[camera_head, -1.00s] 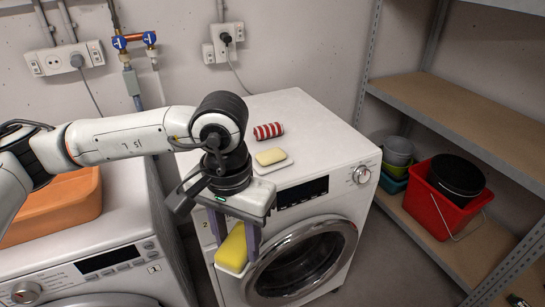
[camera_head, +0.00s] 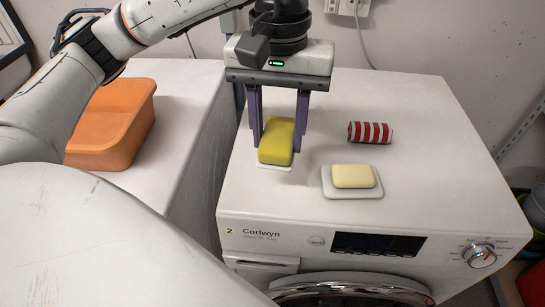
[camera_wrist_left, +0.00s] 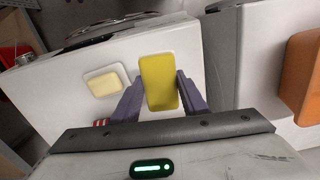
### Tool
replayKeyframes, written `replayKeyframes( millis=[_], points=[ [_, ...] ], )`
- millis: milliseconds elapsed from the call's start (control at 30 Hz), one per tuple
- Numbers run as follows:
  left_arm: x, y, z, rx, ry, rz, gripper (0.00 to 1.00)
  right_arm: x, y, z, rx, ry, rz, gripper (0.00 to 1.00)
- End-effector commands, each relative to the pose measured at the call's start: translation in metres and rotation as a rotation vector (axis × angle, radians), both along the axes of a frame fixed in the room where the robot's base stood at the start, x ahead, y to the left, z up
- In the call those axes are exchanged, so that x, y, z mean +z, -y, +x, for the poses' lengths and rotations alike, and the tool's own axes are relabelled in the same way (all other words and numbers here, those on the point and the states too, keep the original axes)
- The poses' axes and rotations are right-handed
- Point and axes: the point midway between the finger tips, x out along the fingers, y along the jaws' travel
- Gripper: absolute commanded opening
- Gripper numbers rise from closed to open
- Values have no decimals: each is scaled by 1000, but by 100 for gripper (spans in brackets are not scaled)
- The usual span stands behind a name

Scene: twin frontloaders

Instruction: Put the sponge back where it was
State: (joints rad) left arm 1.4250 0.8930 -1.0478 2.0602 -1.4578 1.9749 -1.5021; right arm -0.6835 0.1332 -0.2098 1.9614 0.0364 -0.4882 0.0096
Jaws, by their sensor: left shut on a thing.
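The sponge (camera_head: 277,140) is a yellow block with a white layer at its lower edge. My left gripper (camera_head: 277,148) points down and is shut on it, one purple finger on each side. The sponge is at the left part of the top of the washing machine marked 2 (camera_head: 405,110); I cannot tell whether it touches the surface. In the left wrist view the sponge (camera_wrist_left: 160,80) sits between the fingers. My right gripper is not in view.
A pale yellow soap bar (camera_head: 352,176) lies on a white dish (camera_head: 352,193) right of the sponge. A red-and-white striped roll (camera_head: 370,132) lies behind it. An orange tub (camera_head: 112,122) stands on the left machine. The machine top's right side is clear.

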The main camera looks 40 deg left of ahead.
Motion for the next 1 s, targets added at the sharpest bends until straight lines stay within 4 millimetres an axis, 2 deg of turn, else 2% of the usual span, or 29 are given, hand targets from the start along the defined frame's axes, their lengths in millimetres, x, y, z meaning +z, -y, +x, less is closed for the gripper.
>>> replayKeyframes(
  millis=[33, 133, 300, 533, 733, 1000],
  points=[
    [-2, -2, -1, 37, 1, -2, 22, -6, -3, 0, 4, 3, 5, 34],
    [-12, -5, -4, 75, -6, -2, 22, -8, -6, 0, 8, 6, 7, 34],
    [-40, -6, -5, 79, -6, -2, 22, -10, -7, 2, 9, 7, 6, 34],
    [-57, -6, -4, 77, -2, 0, 22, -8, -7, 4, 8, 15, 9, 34],
    [-86, -7, -4, 79, -4, 1, 22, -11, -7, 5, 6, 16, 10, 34],
    [-91, -6, -4, 76, 1, -1, 22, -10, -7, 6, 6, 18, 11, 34]
  ],
)
